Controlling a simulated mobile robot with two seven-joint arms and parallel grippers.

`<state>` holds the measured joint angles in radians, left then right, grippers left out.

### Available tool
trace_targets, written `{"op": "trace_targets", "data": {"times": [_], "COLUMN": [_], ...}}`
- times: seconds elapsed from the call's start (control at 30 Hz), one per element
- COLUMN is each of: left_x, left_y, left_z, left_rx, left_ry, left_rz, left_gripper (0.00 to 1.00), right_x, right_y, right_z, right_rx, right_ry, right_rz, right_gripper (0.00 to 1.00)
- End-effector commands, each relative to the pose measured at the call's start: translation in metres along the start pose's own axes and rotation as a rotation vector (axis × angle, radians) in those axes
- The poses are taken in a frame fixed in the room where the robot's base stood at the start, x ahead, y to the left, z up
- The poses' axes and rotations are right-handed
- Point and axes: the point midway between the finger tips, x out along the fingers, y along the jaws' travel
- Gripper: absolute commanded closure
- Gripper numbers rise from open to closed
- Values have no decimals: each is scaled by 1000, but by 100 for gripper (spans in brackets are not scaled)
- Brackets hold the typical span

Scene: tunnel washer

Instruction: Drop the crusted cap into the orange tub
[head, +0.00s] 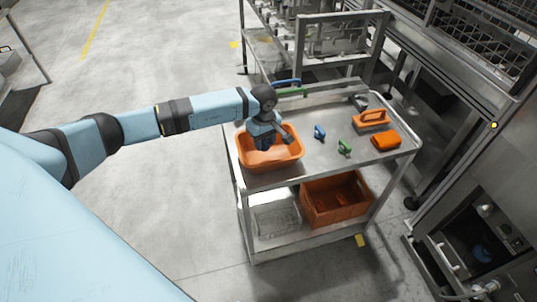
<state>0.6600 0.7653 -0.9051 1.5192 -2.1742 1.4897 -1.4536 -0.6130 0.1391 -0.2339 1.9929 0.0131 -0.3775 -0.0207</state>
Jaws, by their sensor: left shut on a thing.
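The orange tub (268,158) stands on the left part of the cart's top shelf. My left gripper (264,146) points down over the tub, with its lower end inside the tub's outline. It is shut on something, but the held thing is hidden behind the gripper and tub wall. I cannot make out the crusted cap anywhere. My right gripper is not in view.
An orange crate (336,199) sits on the lower shelf.

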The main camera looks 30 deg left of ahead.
Motion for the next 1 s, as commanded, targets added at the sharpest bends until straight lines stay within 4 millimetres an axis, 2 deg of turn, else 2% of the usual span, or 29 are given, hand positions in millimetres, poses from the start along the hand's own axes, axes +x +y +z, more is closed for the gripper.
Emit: {"op": "trace_targets", "data": {"times": [0.17, 0.2, 0.3, 0.67, 0.77, 1.0], "left_x": [-1, -1, -1, -6, -18, -71], "left_y": [0, 0, 0, 1, 1, 1], "left_z": [0, 0, 0, 0, -1, -1], "left_rx": [0, 0, 0, 1, 0, 1], "left_ry": [0, 0, 0, 1, 2, 3], "left_rz": [1, 1, 1, 2, 4, 5], "left_gripper": [84, 55, 32, 32, 32, 32], "right_x": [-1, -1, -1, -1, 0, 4], "right_y": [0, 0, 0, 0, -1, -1], "right_z": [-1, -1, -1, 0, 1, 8], "right_rx": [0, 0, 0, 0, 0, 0], "right_ry": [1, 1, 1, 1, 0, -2], "right_rz": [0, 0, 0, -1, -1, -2], "right_gripper": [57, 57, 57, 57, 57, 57]}}
